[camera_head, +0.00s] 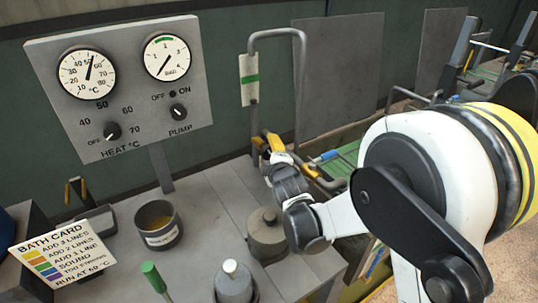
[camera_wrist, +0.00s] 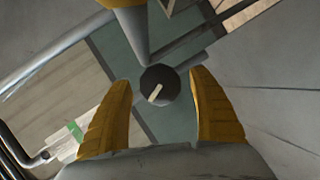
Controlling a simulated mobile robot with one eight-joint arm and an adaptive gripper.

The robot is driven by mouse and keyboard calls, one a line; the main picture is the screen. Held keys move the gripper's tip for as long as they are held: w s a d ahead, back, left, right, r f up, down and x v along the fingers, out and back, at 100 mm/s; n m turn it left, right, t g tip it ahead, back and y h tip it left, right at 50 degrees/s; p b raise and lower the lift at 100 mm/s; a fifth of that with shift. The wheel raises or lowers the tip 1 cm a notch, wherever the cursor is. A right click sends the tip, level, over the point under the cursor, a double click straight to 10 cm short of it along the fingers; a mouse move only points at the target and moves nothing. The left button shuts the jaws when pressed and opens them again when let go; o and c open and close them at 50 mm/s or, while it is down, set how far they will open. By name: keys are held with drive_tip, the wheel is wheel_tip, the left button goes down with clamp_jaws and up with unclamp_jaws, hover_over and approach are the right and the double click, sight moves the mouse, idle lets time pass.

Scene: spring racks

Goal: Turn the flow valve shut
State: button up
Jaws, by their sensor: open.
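A round dark knob with a pale pointer bar, apparently the flow valve (camera_wrist: 160,86), shows in the wrist view. Its pointer is slanted, running from lower left to upper right. My gripper (camera_wrist: 160,78) is open, with one yellow finger on each side of the knob. Gaps show between the fingers and the knob, so neither is seen touching it. In the head view my gripper (camera_head: 283,151) is by the lower end of the bent grey pipe (camera_head: 301,85), and the knob is hidden there. A white tag with a green band (camera_head: 249,80) is on the pipe.
A control panel (camera_head: 120,135) with two gauges and two knobs stands at the back left. The grey bench holds a metal cup (camera_head: 159,226), a lidded pot (camera_head: 267,240), a white-knobbed pot (camera_head: 233,283) and a bath card (camera_head: 61,256). A green-handled tool (camera_head: 154,277) is in front.

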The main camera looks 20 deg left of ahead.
drive_tip(key=c, duration=1.2)
drive_tip(key=shift+w+d+r+m+g+y+p, duration=0.1)
drive_tip(key=shift+m+g+y+p, duration=0.25)
drive_tip(key=shift+m+g, duration=0.65)
drive_tip(key=shift+m, duration=0.6)
drive_tip(key=o, duration=1.2)
